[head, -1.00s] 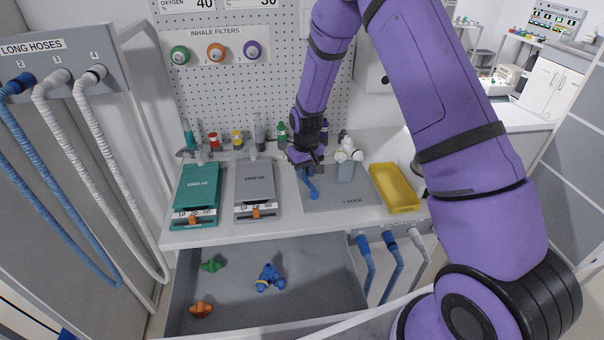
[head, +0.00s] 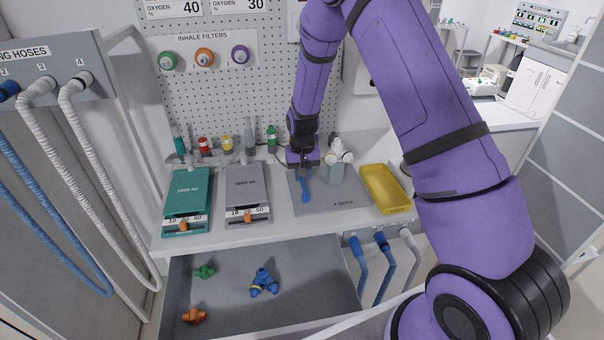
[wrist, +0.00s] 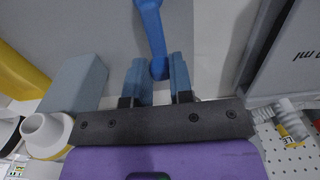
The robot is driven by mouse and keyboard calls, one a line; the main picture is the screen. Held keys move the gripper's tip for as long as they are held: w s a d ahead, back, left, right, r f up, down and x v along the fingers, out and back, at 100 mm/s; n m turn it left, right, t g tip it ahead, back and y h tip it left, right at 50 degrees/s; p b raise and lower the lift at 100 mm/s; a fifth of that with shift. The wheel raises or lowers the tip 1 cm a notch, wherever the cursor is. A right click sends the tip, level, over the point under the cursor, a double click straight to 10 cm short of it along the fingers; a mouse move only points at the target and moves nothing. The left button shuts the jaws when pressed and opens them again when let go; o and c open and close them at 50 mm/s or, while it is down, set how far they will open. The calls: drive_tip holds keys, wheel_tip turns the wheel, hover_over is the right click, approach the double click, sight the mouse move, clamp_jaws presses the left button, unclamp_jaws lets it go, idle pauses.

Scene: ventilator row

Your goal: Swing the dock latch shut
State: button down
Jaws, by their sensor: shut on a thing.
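The dock latch is a blue lever (head: 304,189) lying over the grey dock plate (head: 341,201) on the counter. In the wrist view the lever (wrist: 151,27) runs up the picture from a rounded end between the fingers. My gripper (wrist: 159,74) has its two blue fingers on either side of that end, shut on it. In the head view my gripper (head: 303,168) is at the lever's far end, and the wrist hides the fingertips. A grey-blue block (head: 336,172) with white ports stands just right of the lever.
A yellow tray (head: 403,207) lies right of the dock plate. A grey scale (head: 246,188) and a green scale (head: 188,190) stand left. Below, an open drawer (head: 330,300) holds blue, green and orange pieces. A pegboard (head: 255,90) rises behind.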

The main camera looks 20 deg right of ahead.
drive_tip(key=c, duration=1)
unclamp_jaws()
wheel_tip(320, 180, up, 11)
drive_tip(key=shift+f, duration=0.1)
